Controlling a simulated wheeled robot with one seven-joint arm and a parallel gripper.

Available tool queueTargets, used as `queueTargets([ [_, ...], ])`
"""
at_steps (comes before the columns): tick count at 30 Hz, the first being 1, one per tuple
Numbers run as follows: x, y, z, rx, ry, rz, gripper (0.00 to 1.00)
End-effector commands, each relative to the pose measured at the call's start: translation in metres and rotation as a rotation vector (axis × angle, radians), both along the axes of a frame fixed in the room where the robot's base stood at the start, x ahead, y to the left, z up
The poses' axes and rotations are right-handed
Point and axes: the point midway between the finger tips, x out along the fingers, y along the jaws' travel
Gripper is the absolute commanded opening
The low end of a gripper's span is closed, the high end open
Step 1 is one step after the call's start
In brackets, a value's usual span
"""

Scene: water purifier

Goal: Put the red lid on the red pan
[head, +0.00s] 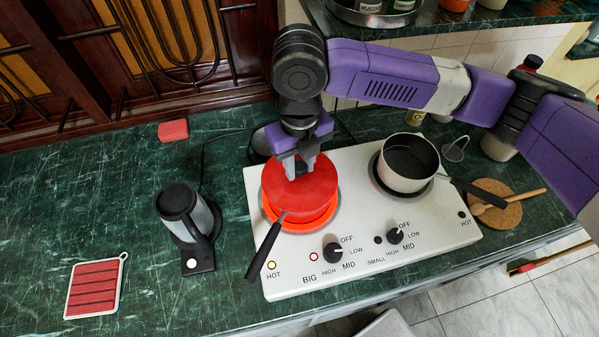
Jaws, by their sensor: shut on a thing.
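The red lid (310,189) is over the red pan (298,222), which sits on the left burner of the white hot plate. The lid covers most of the pan's opening from this angle; I cannot tell whether it rests on the rim or hangs just above it. The pan's black handle (265,249) points toward the front left. My gripper (299,170) points down from above and is shut on the lid's dark knob. The knob is partly hidden between the fingers.
The white hot plate (440,232) carries a white pot (407,178) on its right burner. A round cork mat (499,212) lies at right.

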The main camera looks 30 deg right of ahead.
Motion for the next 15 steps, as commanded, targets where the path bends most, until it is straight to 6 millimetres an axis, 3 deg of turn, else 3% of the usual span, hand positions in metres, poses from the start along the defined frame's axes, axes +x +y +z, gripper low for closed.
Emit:
queueTargets([
  [7, 0.0002, -0.0001, 0.0004, 0.000, 0.000, 0.000, 0.00],
  [8, 0.0002, -0.0002, 0.0004, 0.000, -0.001, 0.000, 0.31],
  [9, 0.0002, -0.0001, 0.0004, 0.000, -0.001, 0.000, 0.38],
  [12, 0.0002, -0.0002, 0.0004, 0.000, -0.001, 0.000, 0.54],
  [15, 0.0002, -0.0001, 0.0004, 0.000, 0.000, 0.000, 0.54],
])
